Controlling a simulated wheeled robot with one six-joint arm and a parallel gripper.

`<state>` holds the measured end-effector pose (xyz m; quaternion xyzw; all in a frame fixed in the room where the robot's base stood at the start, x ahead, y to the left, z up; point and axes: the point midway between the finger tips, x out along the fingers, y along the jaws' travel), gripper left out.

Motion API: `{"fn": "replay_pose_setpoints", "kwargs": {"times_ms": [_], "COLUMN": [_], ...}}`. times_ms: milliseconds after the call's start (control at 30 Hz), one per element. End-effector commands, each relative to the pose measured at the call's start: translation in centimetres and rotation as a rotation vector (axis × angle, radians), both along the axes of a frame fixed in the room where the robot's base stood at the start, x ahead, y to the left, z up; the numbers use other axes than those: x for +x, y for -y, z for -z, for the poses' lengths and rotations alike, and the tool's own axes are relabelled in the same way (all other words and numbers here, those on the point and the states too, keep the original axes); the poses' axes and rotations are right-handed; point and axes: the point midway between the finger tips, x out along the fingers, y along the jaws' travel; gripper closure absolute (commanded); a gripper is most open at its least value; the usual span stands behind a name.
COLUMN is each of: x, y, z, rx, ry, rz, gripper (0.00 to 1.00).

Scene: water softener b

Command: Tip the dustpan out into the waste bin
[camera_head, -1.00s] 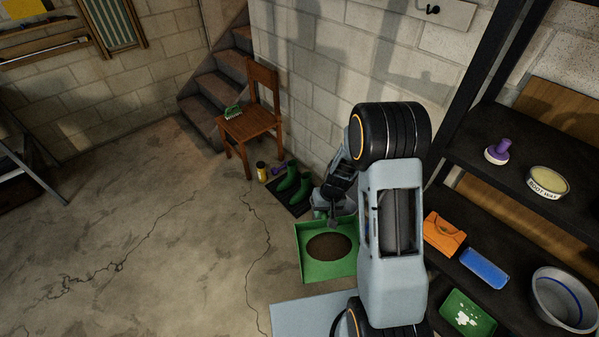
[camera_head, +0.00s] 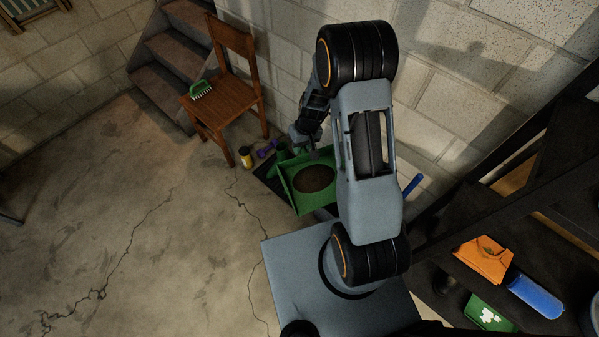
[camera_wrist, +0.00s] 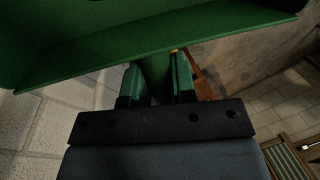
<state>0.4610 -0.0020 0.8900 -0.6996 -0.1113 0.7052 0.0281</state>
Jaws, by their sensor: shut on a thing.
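The green dustpan (camera_head: 299,200) is in the head view, left of my arm, with a round dark heap of dirt (camera_head: 315,179) in its pan. It looks held above the floor. My gripper (camera_head: 304,143) is at its far side, shut on its handle. In the wrist view, the two fingers of my gripper (camera_wrist: 157,84) clasp the green handle (camera_wrist: 155,70), and the underside or back of the pan (camera_wrist: 140,38) fills the top. I cannot make out a waste bin in either view.
A wooden chair (camera_head: 222,103) with a green brush (camera_head: 201,89) stands by the steps (camera_head: 169,50). A yellow-black jar (camera_head: 246,157) and a purple item (camera_head: 267,149) are on the floor nearby. Dark shelves (camera_head: 440,250) stand at right. The left floor is clear.

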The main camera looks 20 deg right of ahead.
Motion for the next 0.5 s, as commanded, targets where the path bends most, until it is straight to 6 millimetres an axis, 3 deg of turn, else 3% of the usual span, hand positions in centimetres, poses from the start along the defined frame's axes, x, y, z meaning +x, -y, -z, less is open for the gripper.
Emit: {"fn": "replay_pose_setpoints", "kwargs": {"times_ms": [33,500], "x": [0.5,5.3], "y": [0.1,1.2], "z": [3.7,21.2], "rx": [0.001,0.002], "ry": [0.002,0.018], "rz": [-0.037,-0.486], "gripper": [0.99,0.99]}}
